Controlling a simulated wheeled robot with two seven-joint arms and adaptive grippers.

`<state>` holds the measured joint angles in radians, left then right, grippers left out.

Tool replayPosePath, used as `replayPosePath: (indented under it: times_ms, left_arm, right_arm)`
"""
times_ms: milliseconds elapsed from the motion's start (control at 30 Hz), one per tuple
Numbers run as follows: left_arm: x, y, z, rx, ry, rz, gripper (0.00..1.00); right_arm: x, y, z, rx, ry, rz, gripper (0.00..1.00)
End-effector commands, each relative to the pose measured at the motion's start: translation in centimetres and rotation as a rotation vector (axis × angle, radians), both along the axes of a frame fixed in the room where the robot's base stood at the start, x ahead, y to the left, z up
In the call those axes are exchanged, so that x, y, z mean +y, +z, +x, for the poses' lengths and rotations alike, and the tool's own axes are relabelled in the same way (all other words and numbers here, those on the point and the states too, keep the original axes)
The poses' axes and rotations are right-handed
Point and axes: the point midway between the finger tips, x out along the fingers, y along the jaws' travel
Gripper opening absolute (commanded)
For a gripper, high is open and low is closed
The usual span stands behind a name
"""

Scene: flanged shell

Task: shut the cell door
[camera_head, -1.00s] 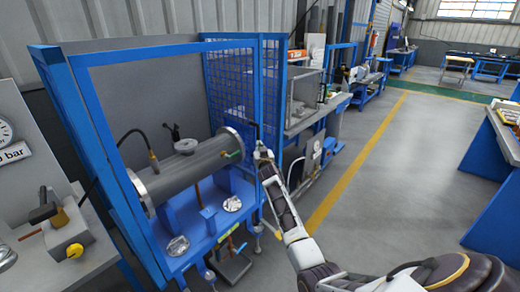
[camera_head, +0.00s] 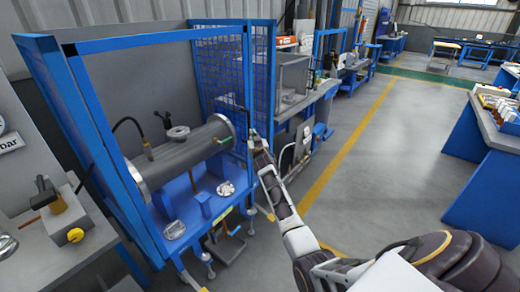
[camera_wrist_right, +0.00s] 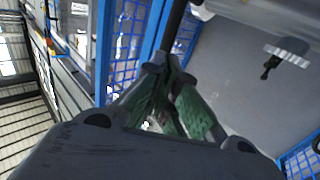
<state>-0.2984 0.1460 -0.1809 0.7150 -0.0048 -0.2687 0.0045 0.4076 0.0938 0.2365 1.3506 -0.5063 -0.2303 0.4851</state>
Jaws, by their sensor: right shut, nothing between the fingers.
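The cell is a blue-framed enclosure (camera_head: 160,38) with an open front. A blue mesh panel (camera_head: 262,75) at its right end looks like the door, standing out from the opening. A dark upright bar (camera_head: 247,120), apparently its handle, shows on its near side. My right gripper (camera_head: 252,138) is at the lower end of this bar. In the right wrist view, the green fingers of my right gripper (camera_wrist_right: 166,78) are shut and empty, close to a dark bar (camera_wrist_right: 176,25). Whether they touch it I cannot tell. My left gripper is not in view.
A grey flanged shell (camera_head: 185,152) lies inside the cell on a blue stand. A grey bench (camera_head: 60,245) with a gauge and fittings stands at the left. Workbenches stand behind the door. The floor (camera_head: 385,170) to the right is clear up to a blue table (camera_head: 485,165).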

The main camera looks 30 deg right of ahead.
Motion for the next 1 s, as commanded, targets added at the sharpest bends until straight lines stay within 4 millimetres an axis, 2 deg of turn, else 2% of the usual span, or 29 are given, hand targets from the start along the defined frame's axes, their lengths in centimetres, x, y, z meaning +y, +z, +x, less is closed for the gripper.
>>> replayPosePath:
  times_ms: [400,1000]
  left_arm:
    - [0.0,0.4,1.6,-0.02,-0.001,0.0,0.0]
    - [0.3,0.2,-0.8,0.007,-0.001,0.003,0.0]
  right_arm:
    - [0.7,-0.3,-2.7,0.005,0.0,0.001,0.0]
    - [2.0,-0.3,-7.7,0.005,0.0,0.002,0.0]
